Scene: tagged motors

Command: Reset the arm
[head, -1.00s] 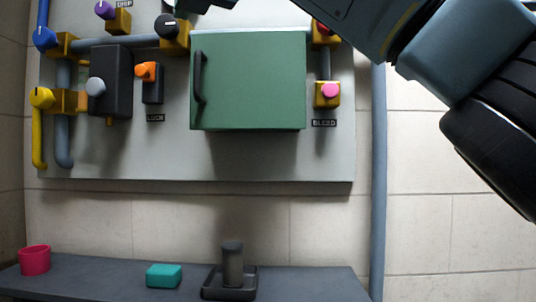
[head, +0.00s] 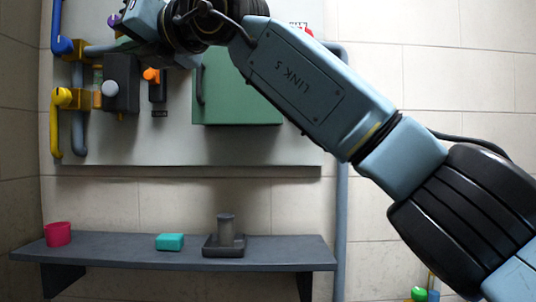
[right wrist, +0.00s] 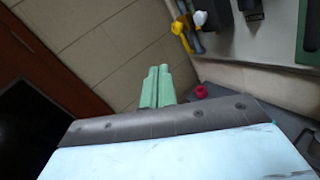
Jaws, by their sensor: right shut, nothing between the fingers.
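My right arm (head: 310,85) reaches from the lower right across the head view to the upper left, in front of the wall panel. Its hand end is at the top left of that view, partly cut off by the frame, and the fingers are not clear there. In the right wrist view my right gripper (right wrist: 158,72) shows two green fingers lying together, shut and empty. They stand out in front of the tiled wall, apart from the panel and shelf. My left gripper is not in view.
The panel (head: 225,145) carries a green box (head: 235,108), an orange knob (head: 152,75) and a yellow handle (head: 57,120). Below, a shelf (head: 120,252) bears a pink cup (head: 58,234), a teal block (head: 170,242) and a grey cylinder (head: 225,228) in a dark tray.

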